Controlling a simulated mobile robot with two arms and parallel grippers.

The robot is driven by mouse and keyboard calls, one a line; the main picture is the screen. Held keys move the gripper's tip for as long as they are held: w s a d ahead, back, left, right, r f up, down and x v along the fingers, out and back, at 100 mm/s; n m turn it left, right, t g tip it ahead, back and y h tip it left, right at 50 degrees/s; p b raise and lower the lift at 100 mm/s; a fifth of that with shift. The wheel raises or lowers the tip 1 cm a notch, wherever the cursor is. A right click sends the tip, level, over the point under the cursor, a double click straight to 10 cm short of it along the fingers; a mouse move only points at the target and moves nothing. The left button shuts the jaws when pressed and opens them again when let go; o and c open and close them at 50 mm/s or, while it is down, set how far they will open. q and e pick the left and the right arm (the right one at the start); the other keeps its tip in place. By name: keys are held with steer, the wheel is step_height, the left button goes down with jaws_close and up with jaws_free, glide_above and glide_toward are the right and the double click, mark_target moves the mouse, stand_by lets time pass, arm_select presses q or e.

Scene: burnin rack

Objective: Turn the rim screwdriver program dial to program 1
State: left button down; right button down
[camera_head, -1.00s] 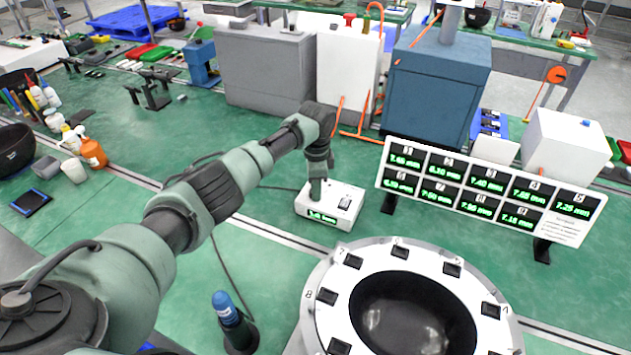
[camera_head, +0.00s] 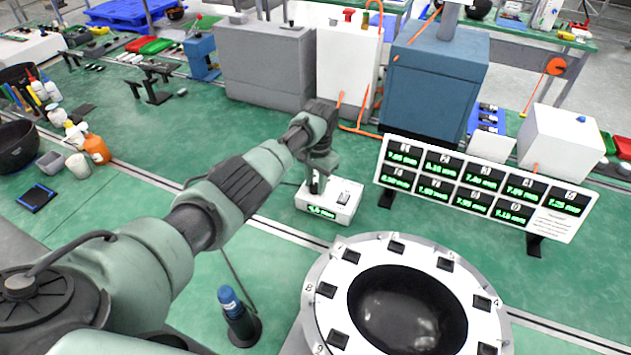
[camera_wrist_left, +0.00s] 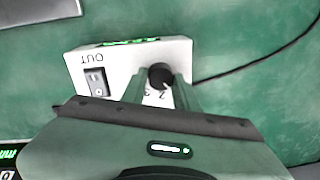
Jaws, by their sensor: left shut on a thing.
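The program dial is a black knob (camera_wrist_left: 160,76) on a small white control box (camera_head: 338,212). In the left wrist view it sits between my fingertips, with the digits 2 and 3 printed near it. My left gripper (camera_head: 316,186) is shut on the dial from above. The gripper also shows in the left wrist view (camera_wrist_left: 161,92). Its fingers hide part of the dial and its scale, so the set program cannot be told. A rocker switch (camera_head: 343,197) and a green-lit display (camera_head: 321,212) are on the box. My right gripper is not in view.
A blue screwdriver (camera_head: 230,303) stands in a dark holder in front of the box. A white ring (camera_head: 324,271) with numbered square pockets is at the lower right. A sign board (camera_head: 555,222) with green readings stands behind it. A cable lies on the green table.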

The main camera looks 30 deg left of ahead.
arm_select(q)
steer(key=shift+n, duration=0.4)
steer(key=c, duration=1.1)
jaws_free()
steer(key=shift+o, duration=0.2)
steer(key=shift+d+r, duration=0.15)
steer(key=shift+r, duration=1.8)
steer(key=shift+d+r, duration=0.1)
steer(key=shift+r, duration=1.85)
steer(key=shift+r, duration=0.1)
